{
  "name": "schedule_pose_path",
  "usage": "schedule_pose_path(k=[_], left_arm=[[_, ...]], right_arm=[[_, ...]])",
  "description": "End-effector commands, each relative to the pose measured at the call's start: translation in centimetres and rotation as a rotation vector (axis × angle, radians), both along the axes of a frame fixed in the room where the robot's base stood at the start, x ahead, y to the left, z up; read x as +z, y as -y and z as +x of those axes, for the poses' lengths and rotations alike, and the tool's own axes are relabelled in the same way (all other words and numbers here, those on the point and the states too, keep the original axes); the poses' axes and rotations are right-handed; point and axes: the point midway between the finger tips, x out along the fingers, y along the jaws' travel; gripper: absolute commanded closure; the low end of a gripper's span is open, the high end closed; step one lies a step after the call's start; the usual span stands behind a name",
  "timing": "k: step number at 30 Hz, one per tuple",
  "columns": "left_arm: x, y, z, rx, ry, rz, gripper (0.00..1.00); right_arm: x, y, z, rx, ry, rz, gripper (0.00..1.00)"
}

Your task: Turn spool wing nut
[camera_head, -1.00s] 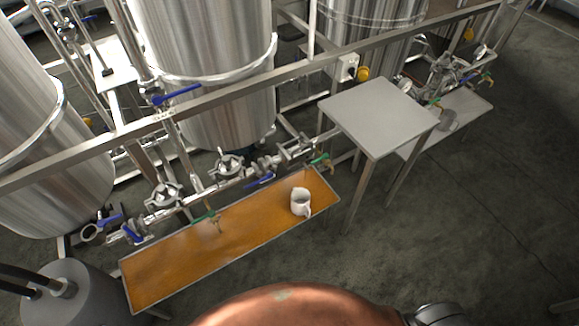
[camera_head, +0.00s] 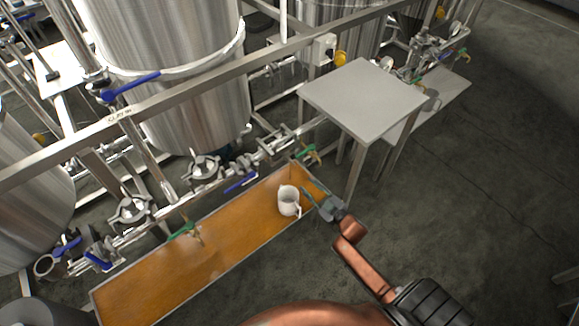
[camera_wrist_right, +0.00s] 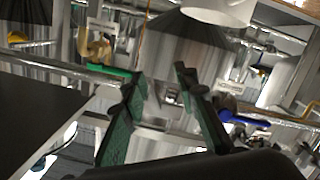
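In the head view a steel pipe run (camera_head: 262,157) with clamps and valves passes behind the orange-lined tray. The spool and its wing nut are too small for me to pick out among these fittings. My right gripper (camera_head: 322,204) hangs over the tray's right end, beside the white jug and apart from the pipe run. In the right wrist view its two green-padded fingers (camera_wrist_right: 158,78) stand apart with nothing held between them. Pipes and fittings show blurred beyond them. My left gripper is in neither view.
The white jug (camera_head: 288,201) stands in the shallow tray (camera_head: 107,290), close to my right gripper. A green-handled brass valve (camera_head: 307,153) is near the tray's right end. A grey table (camera_head: 362,98) stands behind. Large steel tanks (camera_head: 165,70) fill the back left. Floor is clear at right.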

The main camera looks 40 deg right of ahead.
Motion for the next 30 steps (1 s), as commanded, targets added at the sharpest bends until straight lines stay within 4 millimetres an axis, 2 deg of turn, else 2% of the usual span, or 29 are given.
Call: schedule_pose_path(k=[1, 3, 7, 21, 30], left_arm=[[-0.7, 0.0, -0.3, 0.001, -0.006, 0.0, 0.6], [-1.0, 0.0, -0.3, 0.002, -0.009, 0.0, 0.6], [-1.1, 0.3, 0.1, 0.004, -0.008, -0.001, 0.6], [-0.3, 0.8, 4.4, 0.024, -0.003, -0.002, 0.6], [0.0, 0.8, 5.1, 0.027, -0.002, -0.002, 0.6]], right_arm=[[1.7, -0.2, 0.9, 0.017, 0.046, -0.014, 0.72], [4.2, -0.5, 1.7, 0.036, 0.098, -0.029, 0.72], [6.0, -0.9, 2.7, 0.051, 0.135, -0.041, 0.72], [6.0, -1.3, 9.1, 0.049, 0.133, -0.041, 0.72], [6.1, -1.4, 9.9, 0.049, 0.133, -0.04, 0.72]])
